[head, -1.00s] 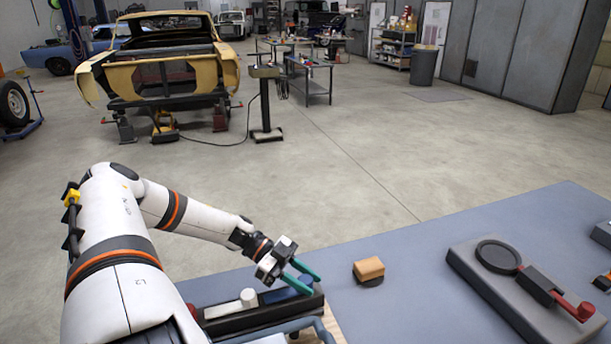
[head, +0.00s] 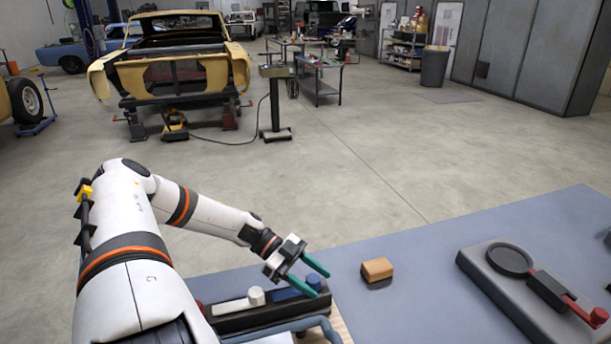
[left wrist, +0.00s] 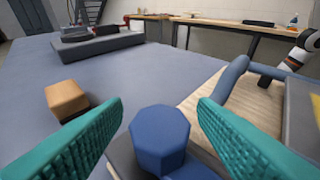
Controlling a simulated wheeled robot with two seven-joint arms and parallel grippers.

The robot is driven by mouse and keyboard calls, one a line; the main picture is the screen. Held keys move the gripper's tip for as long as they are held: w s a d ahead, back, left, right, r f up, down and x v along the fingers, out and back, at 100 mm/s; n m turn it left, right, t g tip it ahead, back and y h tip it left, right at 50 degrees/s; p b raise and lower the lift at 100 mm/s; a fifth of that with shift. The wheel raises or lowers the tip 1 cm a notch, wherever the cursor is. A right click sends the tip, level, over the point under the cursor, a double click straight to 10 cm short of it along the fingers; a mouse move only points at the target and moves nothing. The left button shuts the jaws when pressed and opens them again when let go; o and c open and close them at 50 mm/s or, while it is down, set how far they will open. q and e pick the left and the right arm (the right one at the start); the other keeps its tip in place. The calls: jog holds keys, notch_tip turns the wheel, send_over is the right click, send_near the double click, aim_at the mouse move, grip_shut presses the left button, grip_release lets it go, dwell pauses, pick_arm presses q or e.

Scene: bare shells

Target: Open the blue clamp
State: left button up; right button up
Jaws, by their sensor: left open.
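The blue clamp (head: 284,295) is on a dark base at the table's near edge, beside a white lever. In the left wrist view its blue eight-sided knob (left wrist: 160,136) stands upright between the two fingers, with a gap on each side. My left gripper (head: 323,283) is open and empty, its teal fingers spread just above the blue clamp. The fingers hide part of the clamp in the head view. They also show in the left wrist view (left wrist: 158,105). My right gripper is in neither view.
A white lever with a knob (head: 236,303) lies left of the blue clamp. An orange-brown block (head: 377,269) sits to its right on the blue-grey table (head: 425,260). A grey plate with a red-handled device (head: 500,293) lies farther right. Clear tabletop lies between them.

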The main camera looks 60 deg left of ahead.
pick_arm(q)
jog(key=v, duration=1.2)
jog(key=shift+d, duration=0.15)
